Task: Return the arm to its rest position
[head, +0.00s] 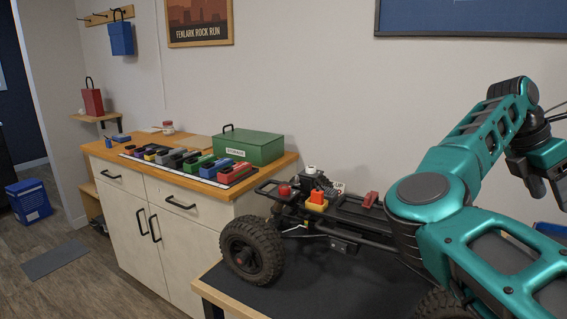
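My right arm (425,190), teal with dark joints, rises from the lower right and bends down again at the right edge. Its gripper (549,186) hangs there, partly cut off by the picture's edge, above and to the right of the RC crawler. Dark fingers point down, but their opening is not clear. Nothing is visibly held. The crawler (345,238) stands on a dark-topped table, with a big black front tyre (251,250) and red and orange parts on its chassis. My arm hides its right part. My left gripper is not in view.
A wooden-topped cabinet (188,219) at the left carries a green case (248,147) and a row of coloured blocks on a mat. The crawler's table (290,298) has a wooden edge. A blue box (29,201) stands on the floor. Space above the cabinet is free.

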